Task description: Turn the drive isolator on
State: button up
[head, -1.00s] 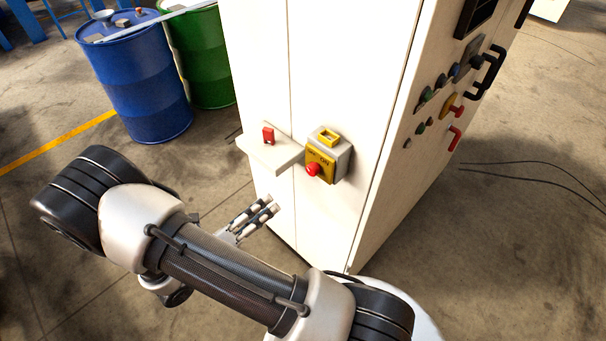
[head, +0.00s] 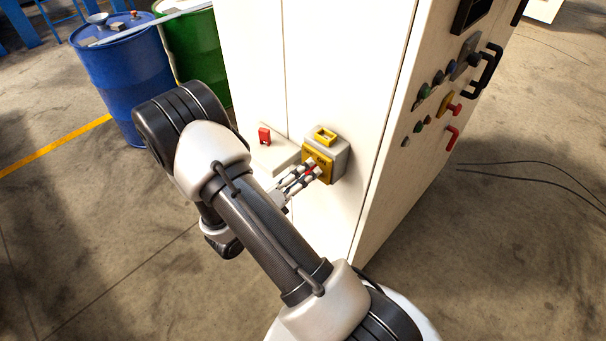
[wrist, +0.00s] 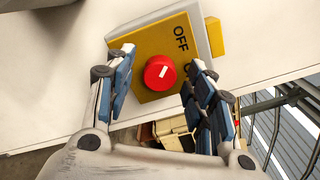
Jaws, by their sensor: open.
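The drive isolator is a grey box (head: 341,160) with a yellow plate (wrist: 150,45) on the cabinet's white side. Its round red knob (wrist: 160,73) has a white mark that slants up and right, roughly toward the printed OFF. My gripper (head: 311,171) is open at the plate. In the wrist view its fingers stand on either side of the knob, with gaps showing; I cannot tell whether they touch it. In the head view the fingers partly cover the knob.
A yellow bracket (head: 325,135) tops the box. Buttons and handles line the cabinet's right face (head: 385,165). Blue (head: 120,75) and green drums stand behind left.

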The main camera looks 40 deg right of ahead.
jog(key=c, duration=1.1)
jog(key=shift+m, duration=0.3)
jog(key=m+b, duration=0.1)
jog(key=m, duration=0.2)
jog(key=shift+m, duration=0.3)
jog(key=m+b, duration=0.1)
jog(key=m, duration=0.3)
jog(key=shift+m+b, duration=0.3)
jog(key=shift+b, duration=0.05)
jog(key=m+b, duration=0.3)
jog(key=m, duration=0.2)
jog(key=shift+f, duration=0.1)
jog(key=shift+s+m+b, duration=0.1)
jog(key=shift+m+b, duration=1.2)
jog(key=shift+m, duration=0.8)
